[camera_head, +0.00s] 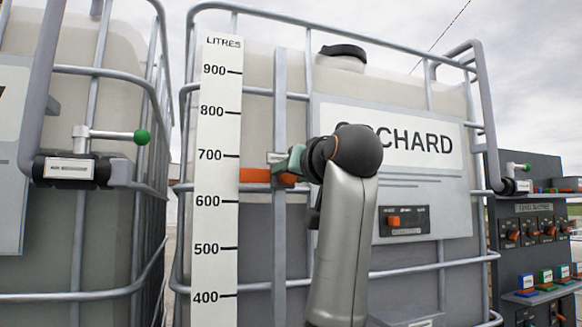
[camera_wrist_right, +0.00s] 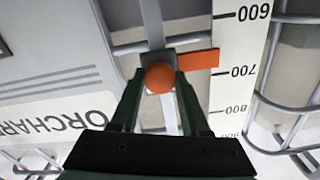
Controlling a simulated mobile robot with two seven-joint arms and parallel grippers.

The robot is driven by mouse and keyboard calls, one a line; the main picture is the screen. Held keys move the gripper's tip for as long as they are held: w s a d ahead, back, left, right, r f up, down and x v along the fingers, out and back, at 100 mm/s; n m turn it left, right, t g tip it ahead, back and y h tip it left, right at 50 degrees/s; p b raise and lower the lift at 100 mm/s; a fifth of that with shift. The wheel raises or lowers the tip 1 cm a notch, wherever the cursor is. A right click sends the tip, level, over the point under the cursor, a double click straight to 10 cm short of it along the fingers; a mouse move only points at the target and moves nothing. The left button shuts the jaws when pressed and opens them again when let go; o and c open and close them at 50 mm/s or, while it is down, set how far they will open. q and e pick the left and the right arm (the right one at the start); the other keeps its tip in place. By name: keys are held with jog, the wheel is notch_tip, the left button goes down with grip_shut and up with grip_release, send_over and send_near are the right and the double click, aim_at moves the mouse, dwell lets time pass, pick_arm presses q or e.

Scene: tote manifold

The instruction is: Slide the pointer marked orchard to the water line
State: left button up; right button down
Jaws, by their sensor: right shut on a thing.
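The orange pointer (camera_head: 254,175) lies across the strip beside the white litre scale (camera_head: 217,255), between the 600 and 700 marks, at roughly 650. The tank behind bears a label (camera_head: 420,146) ending in "CHARD"; in the wrist view it reads ORCHARD (camera_wrist_right: 78,118), upside down. My right gripper (camera_head: 287,165) is at the pointer's round knob. In the wrist view the fingers (camera_wrist_right: 160,90) are shut on the orange knob (camera_wrist_right: 159,78), with the pointer bar (camera_wrist_right: 198,60) reaching toward the scale. The tank looks paler high up and greyer below; I cannot place the exact water line. My left gripper is out of view.
A vertical post (camera_head: 280,250) and cage bars (camera_head: 255,90) surround the tank. A second caged tank with a green-knobbed valve (camera_head: 141,137) stands at left. A dark panel with several knobs and coloured blocks (camera_head: 540,225) stands at right.

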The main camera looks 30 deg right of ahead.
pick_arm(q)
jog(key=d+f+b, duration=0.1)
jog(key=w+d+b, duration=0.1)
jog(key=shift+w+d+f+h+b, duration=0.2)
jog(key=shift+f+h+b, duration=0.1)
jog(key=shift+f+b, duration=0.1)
pick_arm(e)
notch_tip(320, 180, down, 5)
jog(key=shift+f, duration=0.1)
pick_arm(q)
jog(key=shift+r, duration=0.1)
pick_arm(e)
jog(key=shift+c, duration=1.9)
grip_release()
pick_arm(q)
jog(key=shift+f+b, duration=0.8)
jog(key=shift+b, duration=0.3)
pick_arm(e)
jog(key=v, duration=1.2)
jog(key=shift+s, duration=0.3)
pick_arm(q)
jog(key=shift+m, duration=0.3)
